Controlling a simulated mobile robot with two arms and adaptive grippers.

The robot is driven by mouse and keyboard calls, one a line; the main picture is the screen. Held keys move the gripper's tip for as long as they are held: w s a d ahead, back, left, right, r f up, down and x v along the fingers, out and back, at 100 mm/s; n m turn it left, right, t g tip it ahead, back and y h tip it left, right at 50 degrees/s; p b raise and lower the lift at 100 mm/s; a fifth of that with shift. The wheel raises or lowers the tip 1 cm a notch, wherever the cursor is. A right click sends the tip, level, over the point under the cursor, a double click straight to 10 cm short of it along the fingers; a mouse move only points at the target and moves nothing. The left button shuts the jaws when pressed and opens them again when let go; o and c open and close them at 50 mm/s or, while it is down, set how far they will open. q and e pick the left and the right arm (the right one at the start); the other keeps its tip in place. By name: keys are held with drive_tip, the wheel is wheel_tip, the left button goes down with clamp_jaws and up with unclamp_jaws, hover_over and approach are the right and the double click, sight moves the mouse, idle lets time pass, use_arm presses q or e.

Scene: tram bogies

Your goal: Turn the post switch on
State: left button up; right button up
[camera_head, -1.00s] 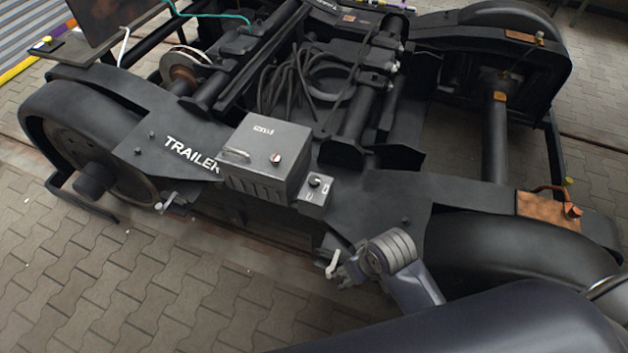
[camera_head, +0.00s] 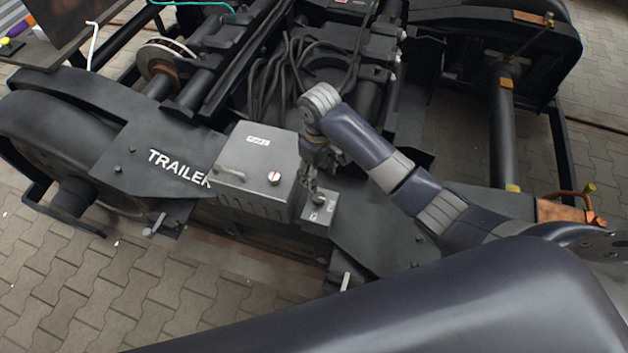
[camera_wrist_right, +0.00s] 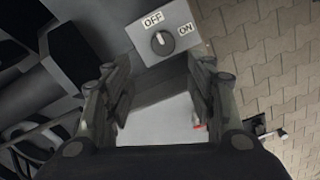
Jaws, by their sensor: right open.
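The post switch (camera_head: 320,204) is a small grey box with a dark round knob, fixed beside a larger grey box on the bogie frame. In the right wrist view, its knob (camera_wrist_right: 162,43) sits below an OFF label and left of an ON label. A light mark on the knob seems to face the OFF side, but it is small. My right gripper (camera_head: 311,186) is above and just behind the switch, partly covering it. Its fingers (camera_wrist_right: 162,78) are spread and empty, with the knob beyond the tips and apart from them. My left gripper is out of view.
The larger grey box (camera_head: 256,158) with a red-and-white knob (camera_head: 274,179) stands directly left of the switch. Black cables (camera_head: 283,75) and bogie beams lie behind. A wheel and the TRAILER plate (camera_head: 150,150) are at left. Paved floor (camera_head: 200,290) is open in front.

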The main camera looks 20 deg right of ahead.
sight(319, 197)
drive_tip(key=shift+s+f, duration=0.4)
drive_tip(key=shift+f, duration=0.2)
drive_tip(key=shift+s+f, duration=0.35)
drive_tip(key=shift+f, duration=0.25)
wheel_tip(319, 197, down, 4)
drive_tip(key=shift+w+r, duration=0.1)
drive_tip(key=shift+r, duration=0.15)
wheel_tip(319, 197, down, 3)
drive_tip(key=shift+w+r+b, duration=0.1)
drive_tip(key=shift+r+b, duration=0.05)
drive_tip(key=shift+b, duration=0.25)
drive_tip(key=shift+f, duration=0.65)
drive_tip(key=c, duration=0.6)
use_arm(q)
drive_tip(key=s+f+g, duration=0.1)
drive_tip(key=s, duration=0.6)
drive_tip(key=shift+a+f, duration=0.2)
use_arm(e)
drive_tip(key=c, duration=0.5)
